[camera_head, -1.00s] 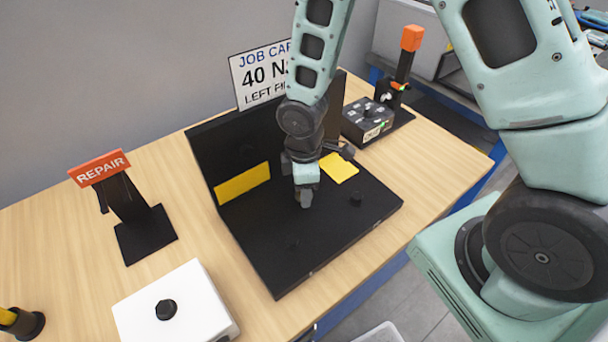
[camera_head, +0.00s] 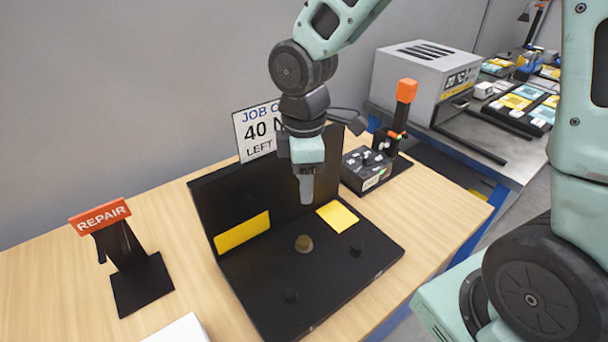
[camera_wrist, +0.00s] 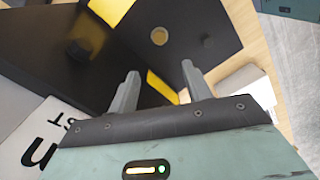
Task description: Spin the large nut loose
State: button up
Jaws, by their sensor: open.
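A round brass-coloured piece, the likely large nut (camera_head: 303,243), sits on the flat base of the black fixture (camera_head: 345,275). It also shows in the wrist view (camera_wrist: 159,36), ahead of my fingertips. Whether it is threaded down or loose cannot be told. My gripper (camera_head: 306,197) hangs above the nut, pointing down, apart from it. In the wrist view its two fingers (camera_wrist: 160,72) are spread with nothing between them.
The fixture's upright back wall has a yellow strip (camera_head: 242,232); a yellow pad (camera_head: 337,216) lies on the base. A black control box (camera_head: 366,168) and an orange-topped post (camera_head: 405,92) stand behind right. A REPAIR stand (camera_head: 137,270) is at left. Bare wood lies between.

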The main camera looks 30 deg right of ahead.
aim_at(305, 238)
jog(key=shift+r, duration=0.15)
jog(key=f+m+b, duration=0.1)
jog(key=f+m, duration=0.4)
jog(key=m, duration=0.3)
jog(key=f+m, duration=0.6)
jog(key=m, duration=0.2)
jog(key=f+m+b, duration=0.1)
jog(key=f+m, duration=0.5)
jog(key=m, duration=0.2)
jog(key=shift+w+d+f+b, duration=0.15)
jog(key=shift+w+d+b, duration=0.1)
jog(key=shift+d+b, duration=0.1)
jog(key=c, duration=1)
